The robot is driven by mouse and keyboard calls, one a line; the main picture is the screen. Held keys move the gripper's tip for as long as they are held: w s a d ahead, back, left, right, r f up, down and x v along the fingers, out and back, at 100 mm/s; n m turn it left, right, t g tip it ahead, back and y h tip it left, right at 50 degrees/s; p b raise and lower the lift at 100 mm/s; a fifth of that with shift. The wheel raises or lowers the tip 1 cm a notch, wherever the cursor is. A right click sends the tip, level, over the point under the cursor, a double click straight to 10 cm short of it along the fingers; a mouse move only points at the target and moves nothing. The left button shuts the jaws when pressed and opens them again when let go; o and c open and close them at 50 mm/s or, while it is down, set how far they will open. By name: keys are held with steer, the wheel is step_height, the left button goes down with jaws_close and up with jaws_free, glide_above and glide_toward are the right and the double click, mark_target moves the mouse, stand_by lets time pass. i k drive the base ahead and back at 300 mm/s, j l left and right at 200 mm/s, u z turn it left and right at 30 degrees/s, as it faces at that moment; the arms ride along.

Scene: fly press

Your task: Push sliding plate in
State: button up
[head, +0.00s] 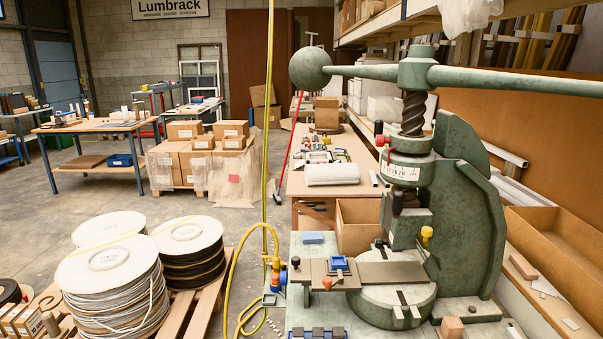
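The green fly press (455,185) stands on a bench at the right, with its screw and long lever arm on top. A flat grey-brown sliding plate (315,270) sticks out to the left of the press's round base (392,303). A small blue fixture (339,264) sits on the plate, left of the ram and not under it. A dark knob (295,262) and an orange knob (327,284) are at the plate's left part. Another flat brown plate section (393,275) lies under the ram. My gripper is not in view.
The lever arm's ball weight (310,68) hangs out left, high above the plate. A yellow hose (235,285) runs down beside the bench's left edge. Cable reels (115,270) stand on a pallet at left. Blue blocks (317,333) lie at the bench's front.

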mark_target(312, 270)
steer(key=j, duration=0.8)
steer(key=i+j, duration=0.15)
steer(key=j, duration=0.6)
